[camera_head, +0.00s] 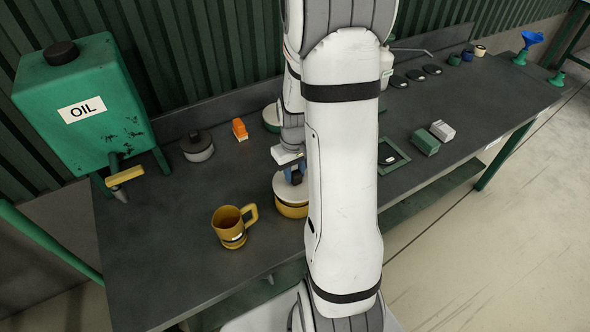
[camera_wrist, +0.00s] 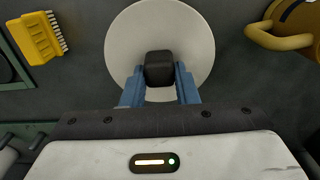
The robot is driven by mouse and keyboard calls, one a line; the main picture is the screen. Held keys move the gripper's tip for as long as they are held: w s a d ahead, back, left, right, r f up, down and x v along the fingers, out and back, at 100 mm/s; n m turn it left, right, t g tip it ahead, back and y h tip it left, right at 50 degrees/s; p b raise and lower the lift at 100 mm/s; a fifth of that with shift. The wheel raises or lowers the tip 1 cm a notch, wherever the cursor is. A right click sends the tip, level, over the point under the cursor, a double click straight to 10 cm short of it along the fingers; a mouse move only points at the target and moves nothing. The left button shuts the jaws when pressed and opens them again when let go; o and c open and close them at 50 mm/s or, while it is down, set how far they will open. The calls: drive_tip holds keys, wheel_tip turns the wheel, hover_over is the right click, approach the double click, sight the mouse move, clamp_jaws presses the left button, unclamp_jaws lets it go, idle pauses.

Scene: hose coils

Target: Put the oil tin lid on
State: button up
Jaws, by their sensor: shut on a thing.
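A pale round lid (camera_wrist: 122,42) with a black knob (camera_wrist: 159,68) fills the middle of the wrist view. My gripper (camera_wrist: 160,82) has its two blue fingers shut on the knob, one on each side. In the head view my gripper (camera_head: 293,172) is over a yellow round tin (camera_head: 291,209) near the front of the bench, partly hidden by my arm. The lid sits at the top of this tin. I cannot tell whether it rests fully on the rim or hovers just above. No label on the tin is readable.
A yellow mug (camera_head: 231,228) stands close left of the tin. A grey tin (camera_head: 198,149), an orange block (camera_head: 240,129) and a green OIL tank (camera_head: 88,105) stand behind. A yellow brush (camera_wrist: 38,38) shows in the wrist view. A green frame (camera_head: 402,153) lies right of my arm.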

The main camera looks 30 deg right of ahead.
drive_tip(key=shift+f+b, duration=0.3)
drive_tip(key=shift+f, duration=0.25)
drive_tip(key=shift+f+b, duration=0.85)
drive_tip(key=shift+f, duration=0.15)
drive_tip(key=o, duration=1)
drive_tip(key=shift+r, duration=0.15)
wheel_tip(320, 180, up, 8)
drive_tip(key=shift+f, duration=0.15)
